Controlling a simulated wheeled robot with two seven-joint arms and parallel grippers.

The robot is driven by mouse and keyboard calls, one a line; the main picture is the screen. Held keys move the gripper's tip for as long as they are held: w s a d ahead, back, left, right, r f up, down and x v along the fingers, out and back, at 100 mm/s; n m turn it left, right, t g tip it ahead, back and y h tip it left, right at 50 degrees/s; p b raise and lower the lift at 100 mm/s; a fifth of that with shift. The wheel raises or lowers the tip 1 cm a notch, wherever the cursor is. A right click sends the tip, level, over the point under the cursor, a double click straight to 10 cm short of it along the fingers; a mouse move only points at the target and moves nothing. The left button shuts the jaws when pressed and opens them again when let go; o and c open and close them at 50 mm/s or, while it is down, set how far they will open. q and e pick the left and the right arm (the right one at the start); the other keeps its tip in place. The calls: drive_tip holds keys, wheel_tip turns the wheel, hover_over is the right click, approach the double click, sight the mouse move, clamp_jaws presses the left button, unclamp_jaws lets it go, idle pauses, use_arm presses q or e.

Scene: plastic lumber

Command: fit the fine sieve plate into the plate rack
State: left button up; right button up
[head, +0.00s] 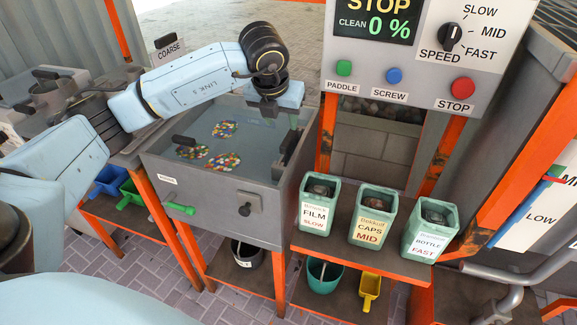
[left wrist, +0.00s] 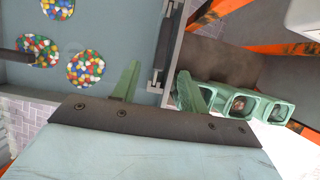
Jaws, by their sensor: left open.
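My left gripper (head: 277,108) hangs over the right end of the grey water tank (head: 230,192). In the left wrist view its two green fingers (left wrist: 158,88) are spread apart with nothing held between them. A grey plate with a dark handle (head: 290,143) stands at the tank's right wall, just below the gripper. The handle also shows between and beyond the fingers in the left wrist view (left wrist: 158,70). No label reading "fine" is legible, so I cannot tell for sure that this is the fine sieve plate. Another dark handle (head: 183,140) is at the tank's left side. The plate rack cannot be clearly identified.
Several round patches of coloured pellets (head: 223,129) lie in the tank. A COARSE sign (head: 170,47) stands behind my arm.

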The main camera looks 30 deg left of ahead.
sight(287, 139)
use_arm(q)
drive_tip(key=b+x, duration=0.1)
drive_tip(key=x, duration=0.7)
drive_tip(key=shift+d, duration=0.15)
use_arm(e)
drive_tip(key=w, duration=0.3)
drive_tip(key=shift+w+a+r, duration=0.2)
drive_tip(key=shift+a+r, duration=0.05)
use_arm(q)
clamp_jaws()
drive_tip(key=shift+r, duration=0.1)
